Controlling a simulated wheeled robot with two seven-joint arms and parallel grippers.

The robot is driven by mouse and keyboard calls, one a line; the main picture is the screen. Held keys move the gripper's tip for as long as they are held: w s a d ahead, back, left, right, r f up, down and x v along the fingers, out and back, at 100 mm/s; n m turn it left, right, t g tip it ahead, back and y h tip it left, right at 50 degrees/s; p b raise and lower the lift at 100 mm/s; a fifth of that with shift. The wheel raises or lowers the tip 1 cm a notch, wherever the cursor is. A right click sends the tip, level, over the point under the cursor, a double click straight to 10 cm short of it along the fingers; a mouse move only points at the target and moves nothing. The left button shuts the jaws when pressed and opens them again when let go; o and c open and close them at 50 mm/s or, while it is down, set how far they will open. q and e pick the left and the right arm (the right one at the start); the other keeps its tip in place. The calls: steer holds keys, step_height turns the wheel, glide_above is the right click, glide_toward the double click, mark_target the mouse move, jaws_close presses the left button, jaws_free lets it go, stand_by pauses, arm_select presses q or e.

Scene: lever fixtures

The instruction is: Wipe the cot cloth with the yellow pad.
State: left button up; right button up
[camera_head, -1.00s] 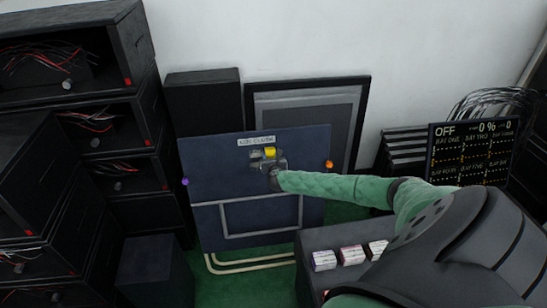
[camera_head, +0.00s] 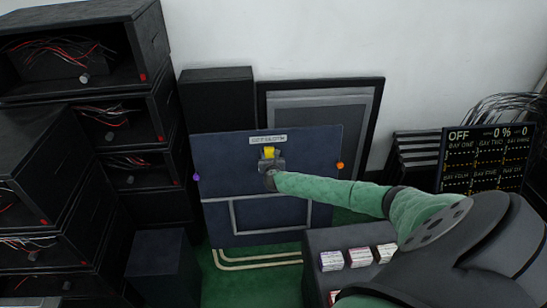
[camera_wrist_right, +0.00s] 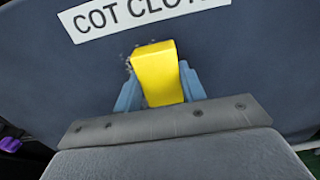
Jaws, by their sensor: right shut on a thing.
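The cot cloth (camera_head: 225,160) is a dark blue upright panel with a white label near its top edge; the label also shows in the right wrist view, reading "COT CLO…" with its end cut off. My right gripper (camera_head: 269,158) is in front of the panel's upper middle, just below the label. It is shut on the yellow pad (camera_wrist_right: 157,73), which stands between two blue fingers (camera_wrist_right: 158,92). I cannot tell whether the pad touches the cloth. My left gripper is not in view.
Black racks with red wires (camera_head: 85,45) stack up at the left. A dark table with small boxes (camera_head: 331,261) stands at lower right, below my right arm. A display board (camera_head: 485,160) reads "OFF" and "0 %". Framed panels (camera_head: 371,110) lean on the wall behind.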

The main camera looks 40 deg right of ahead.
mark_target(254, 154)
steer(key=shift+w+a, duration=0.5)
steer(key=shift+a, duration=0.3)
steer(key=shift+w+a, duration=0.45)
steer(key=shift+a, duration=0.35)
steer(key=shift+w+a+r, duration=0.1)
steer(key=shift+w+a, duration=0.4)
steer(key=shift+a, duration=0.2)
steer(key=shift+w+a, duration=0.5)
steer(key=shift+a, duration=0.15)
steer(key=shift+p+v, duration=0.75)
steer(key=shift+p, duration=0.15)
steer(key=shift+p+v, duration=1.35)
steer(key=shift+v, duration=0.9)
